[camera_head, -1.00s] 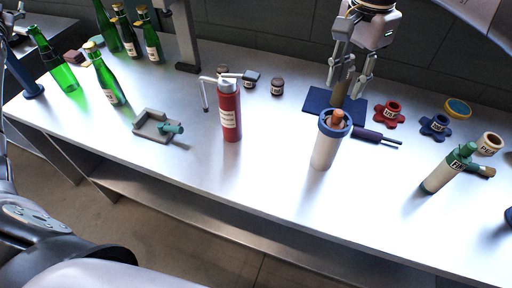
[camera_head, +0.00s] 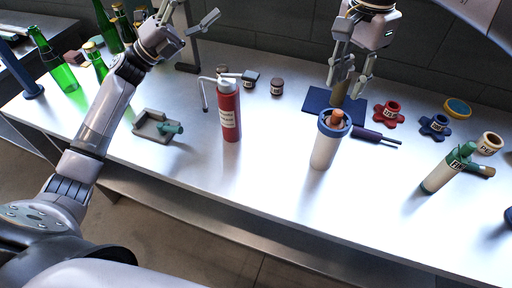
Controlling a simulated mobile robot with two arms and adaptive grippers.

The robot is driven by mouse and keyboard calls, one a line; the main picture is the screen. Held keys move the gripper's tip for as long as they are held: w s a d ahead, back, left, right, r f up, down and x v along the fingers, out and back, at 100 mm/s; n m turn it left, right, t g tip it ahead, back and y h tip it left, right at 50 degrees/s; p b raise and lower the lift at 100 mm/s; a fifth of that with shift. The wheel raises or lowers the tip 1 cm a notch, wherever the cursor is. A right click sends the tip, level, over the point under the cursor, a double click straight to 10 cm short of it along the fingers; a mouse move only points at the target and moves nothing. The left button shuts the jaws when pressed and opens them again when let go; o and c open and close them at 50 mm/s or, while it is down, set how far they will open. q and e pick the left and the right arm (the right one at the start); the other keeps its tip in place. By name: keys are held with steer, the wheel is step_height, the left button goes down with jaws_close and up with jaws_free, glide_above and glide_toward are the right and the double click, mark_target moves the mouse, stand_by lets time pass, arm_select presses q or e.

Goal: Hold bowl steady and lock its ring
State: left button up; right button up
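A pale cylindrical vessel (camera_head: 324,155) stands upright on the table right of centre, and I take it to be the bowl. A blue ring (camera_head: 322,129) sits around its top, with an orange-brown knob (camera_head: 337,116) showing inside. My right gripper (camera_head: 348,86) points down behind the vessel with its fingers apart. It is above a blue plate (camera_head: 317,101) with a tan post (camera_head: 340,93), and I cannot tell if it touches the post. My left gripper (camera_head: 197,12) is at the upper left, fingers spread and empty, well away from the vessel.
A red cylinder (camera_head: 230,121) with a spout stands left of the vessel. Green bottles (camera_head: 61,72) and a grey tray (camera_head: 150,136) are at the left. Red (camera_head: 388,107) and blue (camera_head: 434,130) knobs and a green-topped tool (camera_head: 440,174) are at the right. The front middle is clear.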

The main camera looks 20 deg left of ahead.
arm_select(q)
steer(key=s+d+f+m+g+h, duration=0.1)
steer(key=s+d+f+m+g, duration=0.2)
steer(key=s+d+m+g, duration=0.55)
steer(key=s+d+f+m+g+h, duration=0.1)
steer(key=s+d+f+m+g, duration=0.35)
steer(key=d+g, duration=0.55)
steer(key=m+t+y, duration=0.4)
steer(key=t+y, duration=0.1)
steer(key=t, duration=0.6)
glide_toward(315, 146)
steer(key=shift+g, duration=0.25)
steer(key=x, duration=1.2)
steer(key=shift+w+d+r, duration=0.2)
steer(key=shift+d, duration=0.15)
steer(key=shift+c, duration=0.2)
steer(key=c, duration=1.5)
